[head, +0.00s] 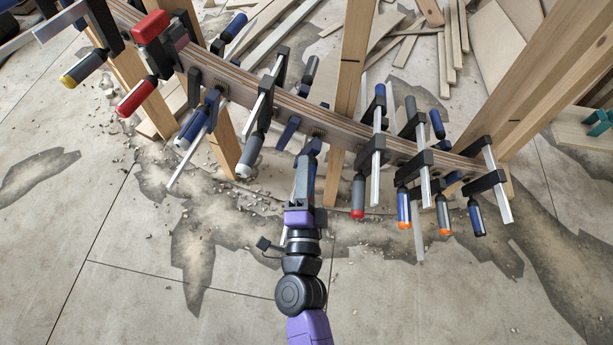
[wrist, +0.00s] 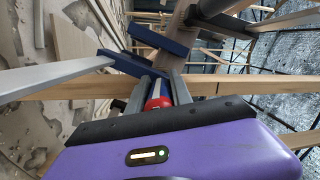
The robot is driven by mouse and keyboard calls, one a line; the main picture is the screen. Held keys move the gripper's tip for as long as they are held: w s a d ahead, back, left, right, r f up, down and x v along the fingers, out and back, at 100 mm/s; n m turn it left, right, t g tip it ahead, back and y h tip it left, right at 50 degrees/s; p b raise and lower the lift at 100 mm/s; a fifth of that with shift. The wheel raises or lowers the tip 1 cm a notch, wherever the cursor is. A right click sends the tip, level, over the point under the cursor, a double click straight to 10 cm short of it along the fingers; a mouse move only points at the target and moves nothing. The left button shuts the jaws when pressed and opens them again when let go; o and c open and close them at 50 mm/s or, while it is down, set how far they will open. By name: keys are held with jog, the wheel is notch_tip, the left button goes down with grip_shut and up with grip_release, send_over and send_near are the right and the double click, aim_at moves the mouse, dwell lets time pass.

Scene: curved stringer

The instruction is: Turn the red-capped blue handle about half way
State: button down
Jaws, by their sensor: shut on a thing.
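The red-capped blue handle (wrist: 157,98) shows in the wrist view between my two fingers, its red end toward my palm. My gripper (wrist: 160,88) is shut on it, with a grey finger on each side. In the head view my gripper (head: 306,165) is below the middle of the curved stringer (head: 270,95), at a clamp with a blue part (head: 310,147). The arm and fingers hide most of the held handle there, so I cannot tell how far it is turned.
Clamps line the stringer on both sides. A wooden post (head: 352,65) stands behind. The floor in front is open, with scattered debris.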

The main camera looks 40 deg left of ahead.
jog(key=shift+m+b, duration=1)
jog(key=shift+m, duration=0.2)
jog(key=c, duration=1.1)
grip_release()
jog(key=shift+c, duration=0.2)
jog(key=v, duration=0.8)
jog(key=shift+b, duration=0.3)
jog(key=shift+f, duration=0.1)
